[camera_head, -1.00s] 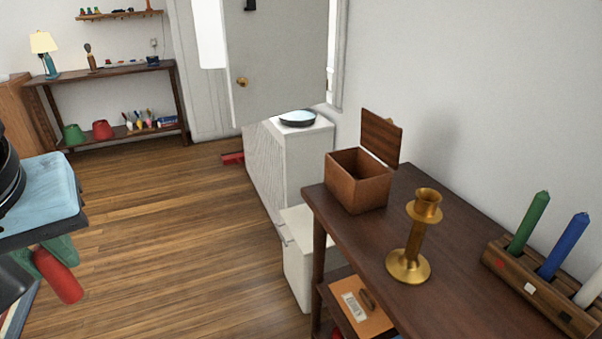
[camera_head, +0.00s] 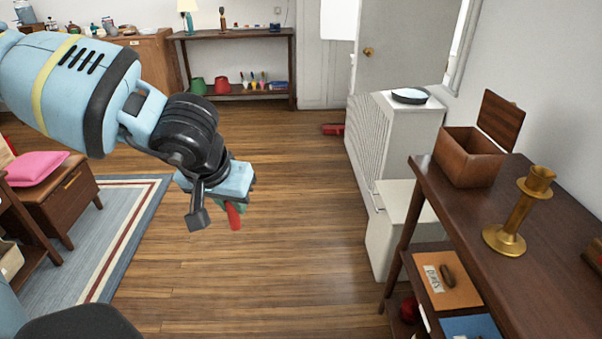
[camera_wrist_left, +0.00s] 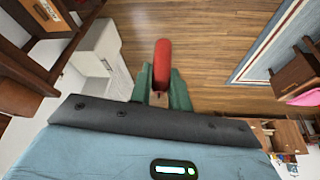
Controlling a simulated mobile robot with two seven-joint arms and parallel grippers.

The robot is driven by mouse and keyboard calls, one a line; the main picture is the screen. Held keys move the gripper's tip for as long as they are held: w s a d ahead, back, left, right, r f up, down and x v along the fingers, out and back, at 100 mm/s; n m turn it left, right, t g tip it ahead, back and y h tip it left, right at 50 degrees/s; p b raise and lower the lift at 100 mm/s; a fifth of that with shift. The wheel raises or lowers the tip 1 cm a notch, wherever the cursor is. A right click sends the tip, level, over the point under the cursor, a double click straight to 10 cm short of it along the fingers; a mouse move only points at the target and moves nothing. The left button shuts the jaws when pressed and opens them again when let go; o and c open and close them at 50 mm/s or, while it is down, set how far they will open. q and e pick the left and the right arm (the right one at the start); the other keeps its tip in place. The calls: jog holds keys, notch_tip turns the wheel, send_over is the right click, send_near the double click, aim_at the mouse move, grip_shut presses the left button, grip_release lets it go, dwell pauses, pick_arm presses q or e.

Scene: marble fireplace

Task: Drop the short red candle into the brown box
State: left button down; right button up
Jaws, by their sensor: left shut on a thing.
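My left gripper (camera_head: 228,206) hangs in open air over the wooden floor, left of the dark wooden table. It is shut on the short red candle (camera_head: 233,217), whose lower part shows below the fingers. In the left wrist view the candle (camera_wrist_left: 162,62) stands out between the green fingers (camera_wrist_left: 161,92). The brown box (camera_head: 467,160) sits on the far end of the table, with its lid (camera_head: 500,120) raised open. The box is well to the right of the gripper. My right gripper is out of view.
The brass candlestick (camera_head: 515,215) stands on the table (camera_head: 480,245) beside the box. A white cabinet (camera_head: 397,140) and a lower white block (camera_head: 402,225) are beyond the table's left edge. A lower shelf holds an orange folder (camera_head: 447,285).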

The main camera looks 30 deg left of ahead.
pick_arm(q)
jog(key=s+a+f+n, duration=0.3)
jog(key=s+a+f, duration=0.2)
jog(key=a, duration=0.5)
jog(key=w+d+m, duration=0.2)
jog(key=d+m, duration=0.1)
jog(key=d, duration=0.9)
jog(key=w+d+f+m+h, duration=0.1)
jog(key=w+d+m, duration=0.1)
jog(key=d, duration=1)
jog(key=shift+m, duration=0.9)
